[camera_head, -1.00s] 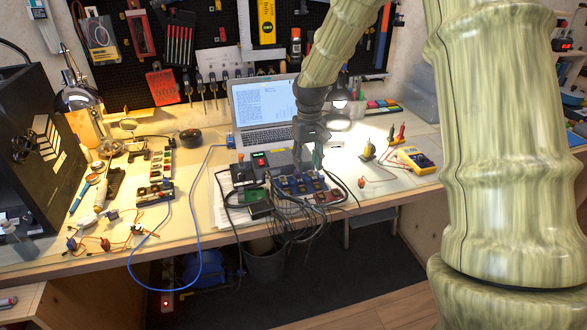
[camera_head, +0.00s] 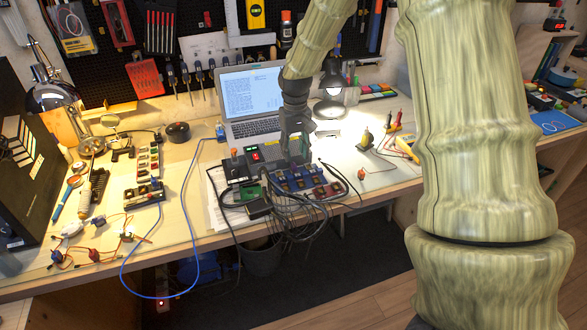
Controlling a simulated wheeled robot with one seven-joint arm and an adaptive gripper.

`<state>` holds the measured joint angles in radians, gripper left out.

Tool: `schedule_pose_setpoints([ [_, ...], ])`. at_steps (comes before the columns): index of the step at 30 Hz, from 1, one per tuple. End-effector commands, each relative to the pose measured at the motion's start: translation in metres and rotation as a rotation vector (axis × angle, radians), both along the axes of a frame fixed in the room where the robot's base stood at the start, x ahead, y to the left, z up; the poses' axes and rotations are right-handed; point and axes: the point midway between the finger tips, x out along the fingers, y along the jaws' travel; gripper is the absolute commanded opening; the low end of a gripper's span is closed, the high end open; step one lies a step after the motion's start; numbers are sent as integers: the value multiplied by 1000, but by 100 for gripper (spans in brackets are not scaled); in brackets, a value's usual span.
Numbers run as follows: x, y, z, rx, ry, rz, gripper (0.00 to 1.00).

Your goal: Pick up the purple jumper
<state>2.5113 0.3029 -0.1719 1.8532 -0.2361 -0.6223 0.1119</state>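I cannot make out a purple jumper for certain. A cluster of small dark modules (camera_head: 310,184) with blue, purplish and red parts sits near the table's front edge, with black cables running from it. Any jumper there is too small to tell apart. My gripper (camera_head: 297,158) points down just behind this cluster, by the grey box with a red display (camera_head: 256,156). Its fingers are dark and small against the dark modules, so I cannot tell whether they are open or hold anything.
An open laptop (camera_head: 250,100) stands behind my gripper and a lit desk lamp (camera_head: 332,84) to its right. A blue cable (camera_head: 190,225) loops over the front edge. Multimeter probes (camera_head: 390,128) lie right. Black cables (camera_head: 285,222) hang over the edge.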

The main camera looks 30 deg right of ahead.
Motion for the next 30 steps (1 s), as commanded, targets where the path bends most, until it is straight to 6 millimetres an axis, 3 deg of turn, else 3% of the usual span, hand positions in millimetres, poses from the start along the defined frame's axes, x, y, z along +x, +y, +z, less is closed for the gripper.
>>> schedule_pose_setpoints([
  [12,-3,2,-45,0,2,2,39],
  [20,-2,3,-50,0,0,3,39],
  [21,-2,3,-50,0,1,3,37],
  [27,-2,3,-50,0,1,3,3],
  [30,-2,3,-50,0,1,3,3],
])
